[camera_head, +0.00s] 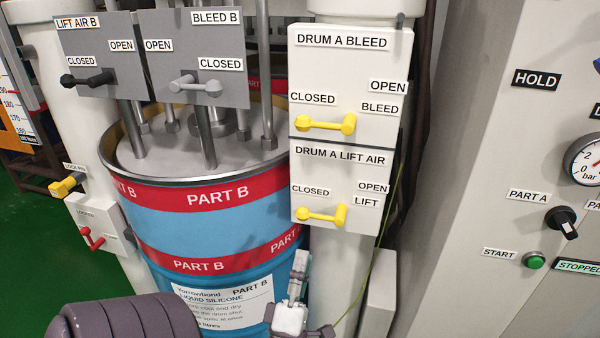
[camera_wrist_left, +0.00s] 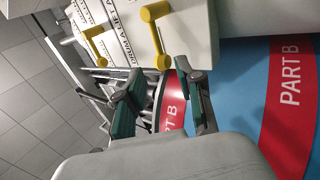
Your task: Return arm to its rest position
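My left gripper (camera_head: 298,285) is at the bottom centre of the head view, in front of the blue and red PART B drum (camera_head: 170,230). It is below the DRUM A LIFT AIR panel (camera_head: 365,170) and apart from its yellow lever (camera_head: 322,214). In the left wrist view, the fingers of the left gripper (camera_wrist_left: 163,98) are spread with nothing between them. The drum (camera_wrist_left: 240,90) and the yellow levers (camera_wrist_left: 155,35) lie beyond the fingers. My right gripper is not in view.
The DRUM A BLEED panel (camera_head: 350,60) has a yellow lever (camera_head: 325,124). Grey LIFT AIR B (camera_head: 100,50) and BLEED B (camera_head: 195,60) panels stand at upper left. A control cabinet (camera_head: 460,130) with a black knob (camera_head: 563,222) and green START button (camera_head: 535,261) stands on the right.

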